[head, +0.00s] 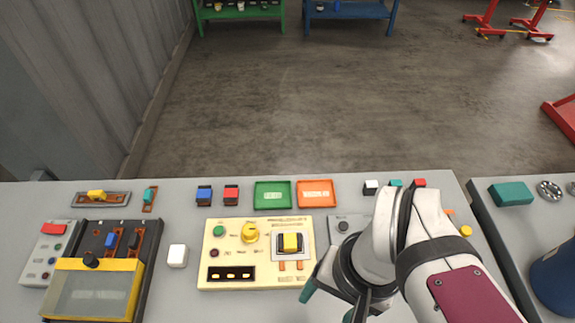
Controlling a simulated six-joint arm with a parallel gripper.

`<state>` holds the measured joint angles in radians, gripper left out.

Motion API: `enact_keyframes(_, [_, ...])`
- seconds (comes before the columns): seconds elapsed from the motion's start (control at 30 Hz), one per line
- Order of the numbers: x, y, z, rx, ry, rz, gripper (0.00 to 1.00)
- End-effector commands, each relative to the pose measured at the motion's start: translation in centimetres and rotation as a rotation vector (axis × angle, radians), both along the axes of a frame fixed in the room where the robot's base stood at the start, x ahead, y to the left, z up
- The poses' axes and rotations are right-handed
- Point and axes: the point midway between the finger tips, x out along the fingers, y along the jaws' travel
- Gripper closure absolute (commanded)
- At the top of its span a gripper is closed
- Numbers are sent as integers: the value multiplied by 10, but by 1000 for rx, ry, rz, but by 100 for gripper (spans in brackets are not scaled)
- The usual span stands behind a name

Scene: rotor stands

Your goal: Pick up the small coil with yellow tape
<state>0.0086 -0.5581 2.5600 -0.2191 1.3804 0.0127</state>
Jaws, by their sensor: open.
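A small dark block with a yellow band (290,243), which looks like the coil with yellow tape, sits in a grey square holder on the cream panel (215,272). Two orange strips show just below it. My gripper (327,304) is at the lower middle, to the right of and nearer than the block, apart from it in the picture. Its teal-tipped fingers are spread and nothing shows between them. My arm hides part of the grey panel (336,222) on the right.
A green tray (272,195) and an orange tray (315,194) lie behind the panel. Small blue (204,195) and red (231,195) blocks stand left of them. A white block (178,255) and a yellow-framed box (92,290) are on the left.

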Motion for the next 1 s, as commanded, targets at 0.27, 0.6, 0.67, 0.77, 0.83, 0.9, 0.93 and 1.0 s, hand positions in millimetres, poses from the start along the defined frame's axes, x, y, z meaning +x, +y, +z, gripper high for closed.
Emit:
enact_keyframes(0.27, [0,0,0,0,0,0,0])
enact_keyframes(0.6, [84,10,2,-79,-16,236,0])
enact_keyframes(0.67, [117,19,-5,-106,-31,327,0])
enact_keyframes(0.77, [155,35,-18,-138,-49,438,0])
enact_keyframes(0.83, [167,41,-26,-149,-56,475,0])
enact_keyframes(0.9, [170,42,-39,-152,-55,488,0])
enact_keyframes(0.93, [170,42,-46,-152,-55,489,0])
enact_keyframes(1.0, [170,42,-68,-152,-53,487,0])
